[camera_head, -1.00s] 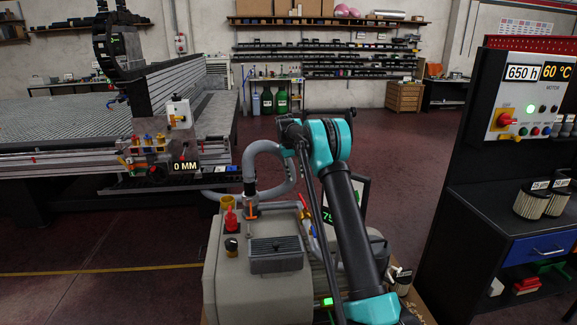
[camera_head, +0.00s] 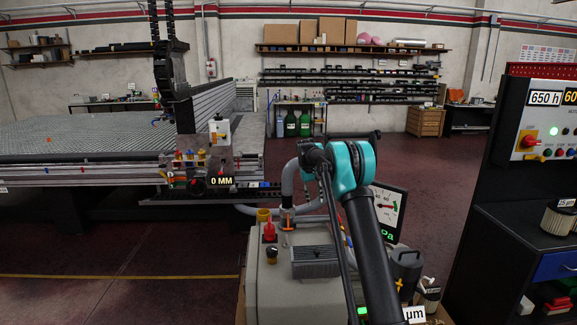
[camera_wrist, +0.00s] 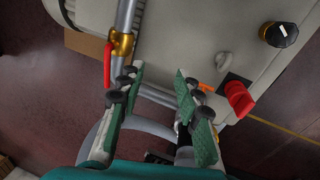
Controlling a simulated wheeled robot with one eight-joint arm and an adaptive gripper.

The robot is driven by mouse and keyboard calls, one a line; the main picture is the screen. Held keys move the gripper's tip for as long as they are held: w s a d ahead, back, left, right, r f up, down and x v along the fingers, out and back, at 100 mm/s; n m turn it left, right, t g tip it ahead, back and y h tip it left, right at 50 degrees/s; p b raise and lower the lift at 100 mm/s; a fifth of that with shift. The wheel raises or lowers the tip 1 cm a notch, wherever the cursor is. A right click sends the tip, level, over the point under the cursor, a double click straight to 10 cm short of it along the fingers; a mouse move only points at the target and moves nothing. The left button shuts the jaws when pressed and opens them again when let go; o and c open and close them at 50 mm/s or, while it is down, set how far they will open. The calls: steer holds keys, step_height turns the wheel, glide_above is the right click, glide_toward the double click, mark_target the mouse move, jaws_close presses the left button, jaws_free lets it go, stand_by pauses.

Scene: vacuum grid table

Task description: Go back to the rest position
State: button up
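My gripper (camera_wrist: 158,76) shows in the wrist view with its two green-padded fingers apart and nothing between them. It is over the grey pump unit. A brass valve with a red lever (camera_wrist: 107,65) lies beyond the left finger, and a red knob (camera_wrist: 238,97) lies right of the right finger. In the head view my teal and black arm (camera_head: 366,200) rises in front of the pump unit (camera_head: 282,295) and covers part of it. The gripper itself cannot be made out there.
The grid table (camera_head: 90,135) is at the left with a 0 MM display. A dark cabinet (camera_head: 520,240) with a control panel (camera_head: 548,125) is at the right.

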steer(key=s+d+r+t+y, duration=0.1)
steer(key=s+d+r, duration=0.2)
steer(key=s, duration=0.9)
steer(key=s+d+r+t, duration=0.1)
steer(key=s+d+r, duration=0.15)
steer(key=s, duration=0.95)
steer(key=s+f, duration=0.3)
steer(key=s, duration=0.7)
steer(key=s+d+f+m+t, duration=0.1)
steer(key=s+f, duration=0.2)
steer(key=s, duration=0.8)
steer(key=s+f+m+y, duration=0.1)
steer(key=s+f, duration=0.2)
steer(key=s, duration=0.7)
steer(key=shift+s+d+f+t, duration=0.25)
steer(key=shift+d+f+t, duration=0.05)
steer(key=shift+d+f, duration=0.1)
